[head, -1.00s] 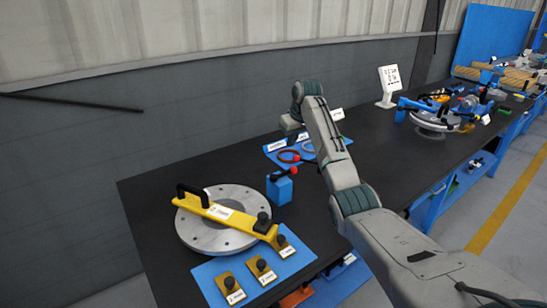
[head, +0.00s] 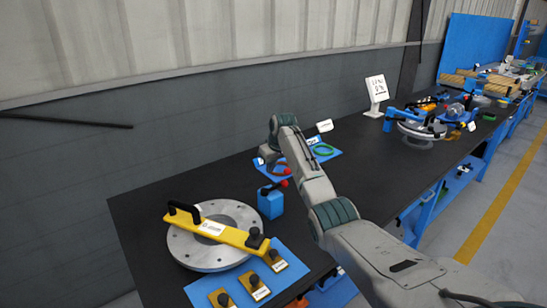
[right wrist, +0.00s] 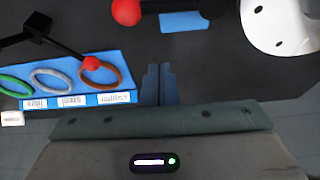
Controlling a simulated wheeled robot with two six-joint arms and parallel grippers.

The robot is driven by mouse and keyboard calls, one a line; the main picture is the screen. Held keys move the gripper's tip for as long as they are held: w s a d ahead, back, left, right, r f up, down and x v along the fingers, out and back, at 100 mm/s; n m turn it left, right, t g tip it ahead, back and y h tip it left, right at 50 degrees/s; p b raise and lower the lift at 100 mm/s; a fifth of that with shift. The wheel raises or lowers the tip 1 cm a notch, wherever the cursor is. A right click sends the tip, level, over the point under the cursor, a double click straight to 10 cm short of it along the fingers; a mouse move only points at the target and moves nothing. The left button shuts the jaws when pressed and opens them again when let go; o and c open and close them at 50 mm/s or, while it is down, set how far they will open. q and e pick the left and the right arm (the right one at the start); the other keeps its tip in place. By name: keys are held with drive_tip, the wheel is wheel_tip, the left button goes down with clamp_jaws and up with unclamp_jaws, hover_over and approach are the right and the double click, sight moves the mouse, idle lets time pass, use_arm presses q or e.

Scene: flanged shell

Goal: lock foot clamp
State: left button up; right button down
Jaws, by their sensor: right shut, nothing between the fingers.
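A blue block (head: 271,203) with a short black lever ending in a red knob (head: 283,184) stands on the black bench, right of the round metal flange; I take it for the foot clamp. In the right wrist view, a red ball (right wrist: 126,12) on a black bar shows at the top, beside a blue part (right wrist: 184,20). Another red ball (right wrist: 92,63) ends a thin black rod over the copper ring. My right gripper (right wrist: 158,70) is shut and empty, right of the ring mat and apart from both balls. In the head view its fingertips are hidden. My left gripper is out of view.
The grey flange (head: 240,212) carries a yellow bar (head: 225,234) with black knobs. A blue mat (head: 290,262) holds several brass pieces in front. The ring mat (right wrist: 115,70) lies behind the block. A white sign (head: 376,90) and another assembly stand farther right.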

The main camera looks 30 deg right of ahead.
sight(277, 186)
drive_tip(key=s+f+p, duration=0.2)
drive_tip(key=s+f, duration=0.1)
drive_tip(key=shift+f, duration=0.25)
idle(0.4)
